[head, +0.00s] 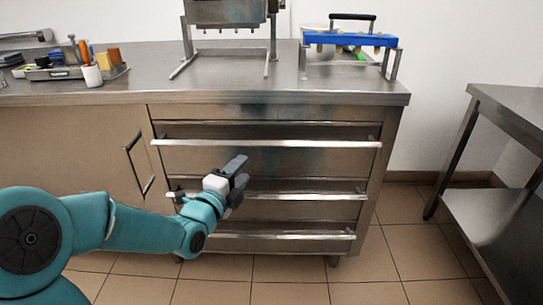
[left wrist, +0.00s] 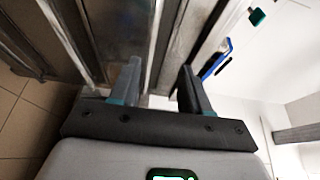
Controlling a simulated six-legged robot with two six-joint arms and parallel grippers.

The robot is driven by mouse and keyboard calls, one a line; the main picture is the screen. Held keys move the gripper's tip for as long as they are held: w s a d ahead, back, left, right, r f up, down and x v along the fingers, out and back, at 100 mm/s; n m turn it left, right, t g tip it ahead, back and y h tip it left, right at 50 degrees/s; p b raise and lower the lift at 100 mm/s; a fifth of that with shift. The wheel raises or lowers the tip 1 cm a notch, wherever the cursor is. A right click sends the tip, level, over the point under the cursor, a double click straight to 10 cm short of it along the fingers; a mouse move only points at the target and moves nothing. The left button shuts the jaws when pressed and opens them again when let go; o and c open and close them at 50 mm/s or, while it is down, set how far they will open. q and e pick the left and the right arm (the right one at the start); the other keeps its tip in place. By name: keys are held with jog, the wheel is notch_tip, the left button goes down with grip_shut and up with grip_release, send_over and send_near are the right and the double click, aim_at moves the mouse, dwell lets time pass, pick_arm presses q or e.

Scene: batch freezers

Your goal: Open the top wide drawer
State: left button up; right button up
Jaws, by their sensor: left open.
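The top wide drawer (head: 290,161) is a steel front under the counter in the head view, and it looks closed. Its long bar handle (head: 290,143) runs across its upper edge. My left gripper (head: 240,170) is open and empty in front of this drawer, a little below the bar in the picture. In the left wrist view, turned on its side, my left gripper's two fingers (left wrist: 160,85) are apart. A bright metal bar (left wrist: 155,40) lies in line with the gap between them; I cannot tell whether they reach around it. My right gripper is not in view.
Two lower drawers with bar handles (head: 320,196) (head: 300,236) sit below. A cabinet door (head: 90,150) is at the left. The steel counter (head: 150,75) carries a tool tray and a blue-topped device (head: 350,39). A steel table (head: 510,110) stands right; floor between is clear.

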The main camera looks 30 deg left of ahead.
aim_at(265, 145)
pick_arm(q)
jog(key=w+a, duration=0.1)
jog(key=w, duration=0.4)
jog(key=w+a+b, duration=0.1)
jog(key=w, duration=0.4)
jog(key=w+a+f+b, duration=0.1)
jog(key=w, duration=0.4)
jog(key=shift+w+a+f, duration=0.1)
jog(key=shift+w, duration=0.3)
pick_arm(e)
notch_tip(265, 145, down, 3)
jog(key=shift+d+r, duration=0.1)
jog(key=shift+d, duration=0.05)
pick_arm(q)
grip_shut()
